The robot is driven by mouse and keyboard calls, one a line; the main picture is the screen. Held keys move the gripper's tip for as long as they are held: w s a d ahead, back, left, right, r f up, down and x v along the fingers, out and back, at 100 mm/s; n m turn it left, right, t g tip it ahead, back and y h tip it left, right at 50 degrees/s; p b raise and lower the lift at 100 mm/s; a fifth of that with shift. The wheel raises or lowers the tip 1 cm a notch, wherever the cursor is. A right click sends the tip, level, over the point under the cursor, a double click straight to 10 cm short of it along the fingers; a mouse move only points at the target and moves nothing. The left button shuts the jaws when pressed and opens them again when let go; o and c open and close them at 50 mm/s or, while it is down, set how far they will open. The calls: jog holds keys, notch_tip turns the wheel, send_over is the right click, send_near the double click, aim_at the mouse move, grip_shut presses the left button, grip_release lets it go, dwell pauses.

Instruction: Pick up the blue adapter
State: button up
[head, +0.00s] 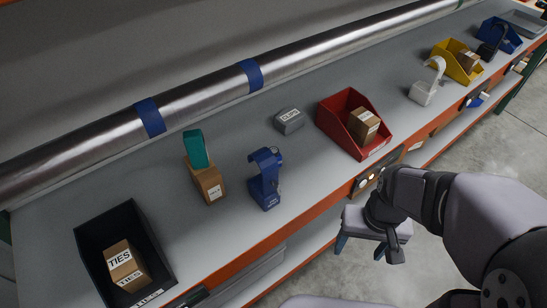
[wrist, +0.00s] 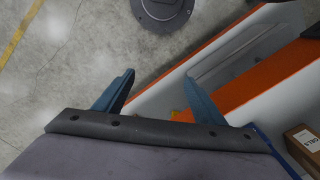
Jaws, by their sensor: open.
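The blue adapter (head: 264,178) stands upright on the grey shelf in the head view, left of the red bin. It has a hooked top and a label low on its front. I cannot make it out in the wrist view. My gripper (head: 360,248) is off the shelf's front edge, right of and nearer than the adapter, apart from it. In the wrist view my gripper (wrist: 159,77) has its two blue fingers spread with nothing between them.
A cardboard box (head: 207,184) with a teal piece on top stands left of the adapter. A grey box (head: 288,121) lies behind it. The red bin (head: 342,102) stands right. A black bin (head: 91,237) is far left. A metal pipe (head: 200,101) runs along the back.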

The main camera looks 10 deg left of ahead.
aim_at(278, 154)
jog(key=w+a+r+m+g+y+p, duration=0.2)
jog(key=w+a+m+y, duration=0.55)
jog(key=a+m, duration=0.35)
jog(key=w+a+m+t+y, duration=0.1)
jog(key=w+a+m+y, duration=0.1)
jog(key=w, duration=0.3)
jog(key=w+a+r+m+t+y, duration=0.1)
jog(key=w+a+m+t+y, duration=0.1)
jog(key=w, duration=0.3)
jog(key=w+a+m+t+y, duration=0.2)
jog(key=w+a+m+y, duration=0.1)
jog(key=w+m, duration=0.1)
jog(key=shift+w+r, duration=0.2)
jog(key=shift+w, duration=0.25)
jog(key=shift+w+r, duration=0.2)
jog(key=shift+w, duration=0.25)
jog(key=f+m+t+b, duration=0.1)
jog(key=a+f+m+t+y+b, duration=0.1)
jog(key=w+a+f+t+y, duration=0.1)
jog(key=f, duration=0.1)
jog(key=shift+w+a+f+m+b, duration=0.1)
jog(key=shift+a+m+b, duration=0.05)
jog(key=shift+m+b, duration=0.25)
jog(key=shift+p+x, duration=0.9)
jog(key=shift+x, duration=0.55)
jog(key=shift+p+x, duration=1.05)
jog(key=shift+x, duration=1.2)
jog(key=c, duration=1.1)
